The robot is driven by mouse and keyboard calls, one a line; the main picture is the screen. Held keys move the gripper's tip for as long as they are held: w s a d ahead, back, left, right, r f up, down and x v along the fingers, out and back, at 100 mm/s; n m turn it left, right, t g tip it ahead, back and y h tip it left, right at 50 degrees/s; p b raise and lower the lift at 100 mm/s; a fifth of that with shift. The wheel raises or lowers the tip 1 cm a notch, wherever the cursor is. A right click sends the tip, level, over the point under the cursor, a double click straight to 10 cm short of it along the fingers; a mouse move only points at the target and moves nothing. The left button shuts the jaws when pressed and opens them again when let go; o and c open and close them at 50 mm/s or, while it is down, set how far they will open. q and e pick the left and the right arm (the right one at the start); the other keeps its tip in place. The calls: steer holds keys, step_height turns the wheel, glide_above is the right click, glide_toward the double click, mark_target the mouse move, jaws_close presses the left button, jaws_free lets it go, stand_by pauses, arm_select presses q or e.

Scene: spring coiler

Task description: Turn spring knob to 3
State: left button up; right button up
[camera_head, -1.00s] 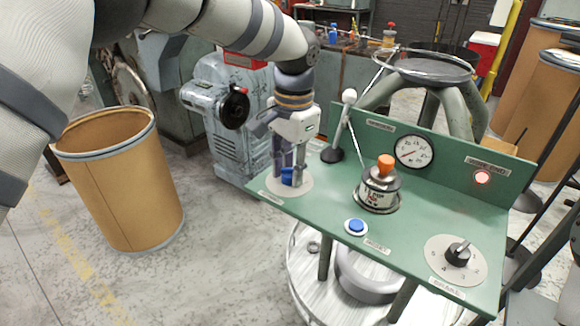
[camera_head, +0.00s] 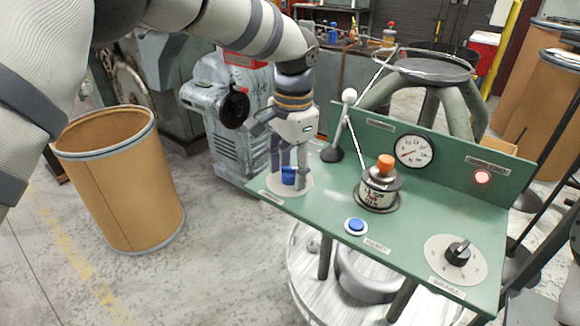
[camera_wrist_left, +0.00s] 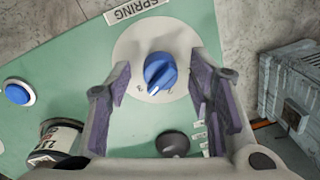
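The blue spring knob (camera_head: 290,175) sits on a round pale dial (camera_head: 272,189) at the left end of the green panel (camera_head: 325,204). In the left wrist view the knob (camera_wrist_left: 160,72) is near the middle, below the SPRING label (camera_wrist_left: 135,10). Its white pointer mark faces the lower part of the dial. Small dial marks show there, but I cannot read the numbers. My left gripper (camera_head: 288,168) points down over the dial. Its fingers (camera_wrist_left: 160,78) are open, one on each side of the knob, with gaps to both. My right gripper is not in view.
The panel also has an orange-topped canister (camera_head: 379,190), a blue button (camera_head: 356,226), a gauge (camera_head: 414,151) and a black dial knob (camera_head: 458,252). A grey machine (camera_head: 225,120) stands behind the left end.

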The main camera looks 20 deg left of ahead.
mark_target(292, 175)
arm_select(q)
steer(key=shift+r, duration=0.1)
step_height(292, 175, up, 12)
steer(key=shift+s+d, duration=0.2)
steer(key=shift+d, duration=0.1)
